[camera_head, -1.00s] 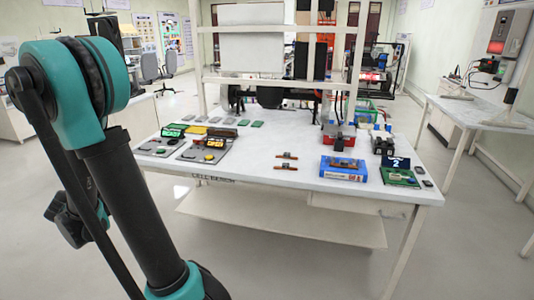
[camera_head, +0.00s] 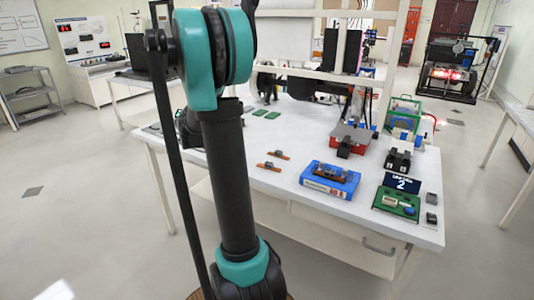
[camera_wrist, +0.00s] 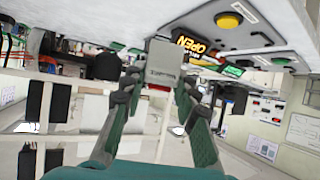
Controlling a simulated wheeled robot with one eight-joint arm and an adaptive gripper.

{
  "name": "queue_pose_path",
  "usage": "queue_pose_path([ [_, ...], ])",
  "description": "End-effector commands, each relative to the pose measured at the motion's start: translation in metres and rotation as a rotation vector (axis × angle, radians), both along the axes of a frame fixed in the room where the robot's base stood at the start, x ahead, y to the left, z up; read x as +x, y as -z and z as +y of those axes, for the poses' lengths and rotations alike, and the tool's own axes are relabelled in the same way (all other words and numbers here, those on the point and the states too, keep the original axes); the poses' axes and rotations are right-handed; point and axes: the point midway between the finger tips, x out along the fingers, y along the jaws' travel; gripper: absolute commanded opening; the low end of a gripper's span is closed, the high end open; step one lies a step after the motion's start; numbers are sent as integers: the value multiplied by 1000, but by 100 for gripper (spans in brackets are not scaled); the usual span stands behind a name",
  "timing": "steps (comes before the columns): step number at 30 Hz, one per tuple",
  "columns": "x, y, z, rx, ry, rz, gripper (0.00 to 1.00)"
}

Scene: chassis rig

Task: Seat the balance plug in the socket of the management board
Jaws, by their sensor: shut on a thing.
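My gripper (camera_wrist: 162,75) is shut on a small grey block (camera_wrist: 163,62) with a printed label too small to read. I cannot tell for certain that the block is the balance plug. In the head view my gripper and what it holds are hidden behind my arm. A green circuit board (camera_head: 397,203), which looks like the management board, lies at the right front of the white table (camera_head: 285,185), before a dark sign marked 2 (camera_head: 401,184). Its socket is too small to make out. The held block is apart from this board, which I do not see in the wrist view.
A blue tray (camera_head: 330,181) with a brown and black part stands left of the board. Two small copper-coloured parts (camera_head: 268,166) lie farther left. A black block (camera_head: 398,160) and a red box (camera_head: 349,140) stand behind. Small dark pieces (camera_head: 432,198) lie right of the board.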

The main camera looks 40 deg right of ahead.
Motion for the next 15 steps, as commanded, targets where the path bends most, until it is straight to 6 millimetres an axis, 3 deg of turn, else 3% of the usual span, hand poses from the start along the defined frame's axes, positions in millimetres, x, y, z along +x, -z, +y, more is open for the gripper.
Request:
queue_pose_path([
  [1, -7, -12, -30, -1, 57, 0, 10],
  [6, -36, -51, -113, -3, 221, -2, 10],
  [10, -59, -75, -159, -5, 316, -4, 10],
  [15, -79, -93, -192, -7, 388, -7, 10],
])
